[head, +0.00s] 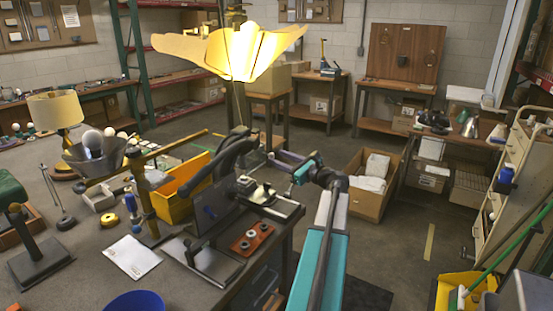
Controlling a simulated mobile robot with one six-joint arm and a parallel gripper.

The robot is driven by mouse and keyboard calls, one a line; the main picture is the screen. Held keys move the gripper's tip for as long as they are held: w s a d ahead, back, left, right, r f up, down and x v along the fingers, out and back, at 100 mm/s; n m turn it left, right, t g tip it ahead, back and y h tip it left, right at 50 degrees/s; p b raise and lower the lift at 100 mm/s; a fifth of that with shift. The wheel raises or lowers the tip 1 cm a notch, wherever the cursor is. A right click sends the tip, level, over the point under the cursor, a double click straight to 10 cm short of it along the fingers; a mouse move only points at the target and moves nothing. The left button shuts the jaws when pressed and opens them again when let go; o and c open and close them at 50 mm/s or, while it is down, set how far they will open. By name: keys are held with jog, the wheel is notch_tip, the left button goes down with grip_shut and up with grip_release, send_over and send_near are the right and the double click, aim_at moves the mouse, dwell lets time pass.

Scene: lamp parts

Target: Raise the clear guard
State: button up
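A bench machine with black curved arms (228,155) stands at the right end of the left workbench. A dark, flat, upright panel (212,212) on its near side may be the guard; I cannot tell whether it is clear. My arm reaches up from the bottom centre, and its end with my gripper (278,156) is just right of the machine's upper part. The gripper is small and seen from behind, so its fingers and any contact are unclear.
The workbench (95,270) holds a yellow bin (182,188), a white paper (132,257), a red-brown plate with knobs (252,239) and a blue bowl (135,302). A bright yellow lampshade (238,52) hangs above. A cardboard box (370,190) stands on the floor at right.

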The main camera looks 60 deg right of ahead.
jog(key=b+v, duration=0.1)
jog(key=v, duration=1)
jog(key=shift+s, duration=0.15)
